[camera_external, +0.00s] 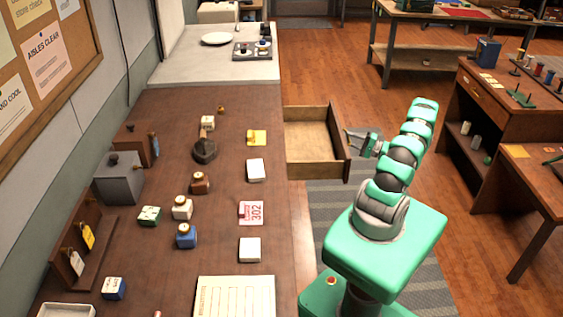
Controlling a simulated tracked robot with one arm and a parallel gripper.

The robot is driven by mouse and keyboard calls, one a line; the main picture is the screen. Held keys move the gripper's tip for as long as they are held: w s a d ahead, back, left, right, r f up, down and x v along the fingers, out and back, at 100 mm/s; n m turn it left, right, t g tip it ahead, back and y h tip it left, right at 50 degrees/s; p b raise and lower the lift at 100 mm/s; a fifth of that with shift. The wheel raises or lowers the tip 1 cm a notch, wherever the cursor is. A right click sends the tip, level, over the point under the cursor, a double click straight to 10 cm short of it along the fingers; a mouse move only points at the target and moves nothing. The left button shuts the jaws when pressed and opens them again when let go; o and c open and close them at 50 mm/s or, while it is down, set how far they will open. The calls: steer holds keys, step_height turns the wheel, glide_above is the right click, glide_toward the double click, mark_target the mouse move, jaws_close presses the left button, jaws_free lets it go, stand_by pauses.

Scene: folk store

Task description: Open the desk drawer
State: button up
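The desk (225,219) is a long brown counter along the left wall. Its drawer (313,136) is pulled out from the right side, and its pale wooden inside shows empty. My gripper (350,139) is at the drawer's dark front panel (340,144), on its outer side. The fingers point left toward the panel and look partly hidden or too small to judge. I cannot tell whether they touch a handle; no handle shows clearly.
Small bottles, cards and a grey box (119,178) stand on the desk. A striped rug (328,212) lies on the floor by the desk. Another table (398,48) stands at the back, and a brown cabinet (482,105) at the right. Open wooden floor lies between.

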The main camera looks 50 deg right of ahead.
steer(key=v, duration=1.4)
steer(key=shift+p, duration=0.3)
steer(key=shift+w, duration=0.1)
